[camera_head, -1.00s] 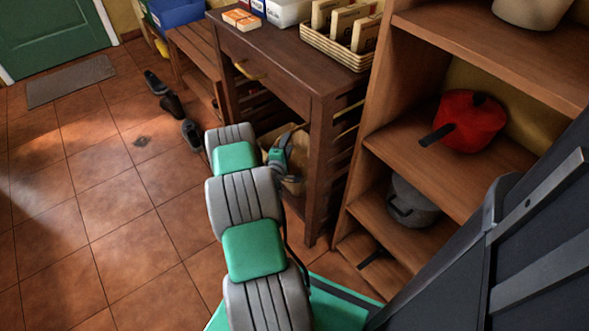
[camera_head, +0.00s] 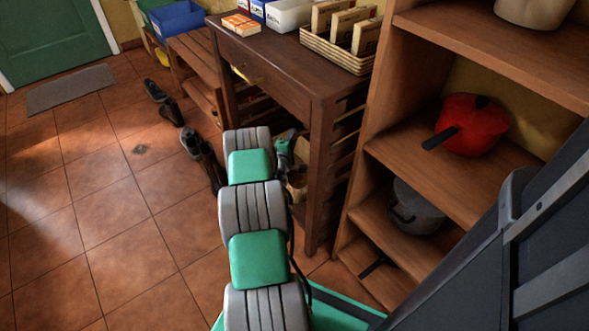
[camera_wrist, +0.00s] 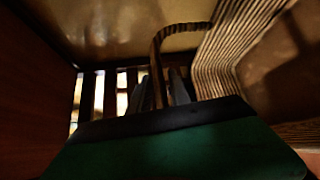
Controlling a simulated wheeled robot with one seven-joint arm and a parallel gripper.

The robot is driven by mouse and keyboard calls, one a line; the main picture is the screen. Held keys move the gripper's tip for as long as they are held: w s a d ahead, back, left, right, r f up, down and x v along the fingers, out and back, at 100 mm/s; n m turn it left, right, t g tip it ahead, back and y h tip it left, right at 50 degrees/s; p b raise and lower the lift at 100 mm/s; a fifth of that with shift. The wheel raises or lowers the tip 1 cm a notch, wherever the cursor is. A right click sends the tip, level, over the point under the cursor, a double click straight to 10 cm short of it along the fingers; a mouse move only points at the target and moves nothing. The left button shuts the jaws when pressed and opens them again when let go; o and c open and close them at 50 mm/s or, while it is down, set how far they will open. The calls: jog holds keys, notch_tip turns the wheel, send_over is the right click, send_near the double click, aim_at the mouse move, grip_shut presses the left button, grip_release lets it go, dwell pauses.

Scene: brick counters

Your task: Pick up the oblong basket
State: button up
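A woven basket (camera_head: 297,185) stands low under the dark wooden table, mostly hidden by my arm and the table leg. In the wrist view its ribbed side (camera_wrist: 212,62) fills the upper right, and its curved handle (camera_wrist: 157,50) arches down to the fingers. My gripper (camera_head: 284,147) is at the basket under the table. In the wrist view my gripper (camera_wrist: 160,92) has its dark fingers close on either side of the handle. Shadow hides whether they press on it.
The dark table (camera_head: 275,62) stands over the basket and carries a shallow wicker tray (camera_head: 340,62) with packets. A shelf unit (camera_head: 440,165) on the right holds a red pot (camera_head: 472,125) and a grey pot (camera_head: 415,208). Shoes (camera_head: 190,142) lie on the tiled floor, which is open on the left.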

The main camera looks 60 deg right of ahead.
grip_shut()
dwell(0.9)
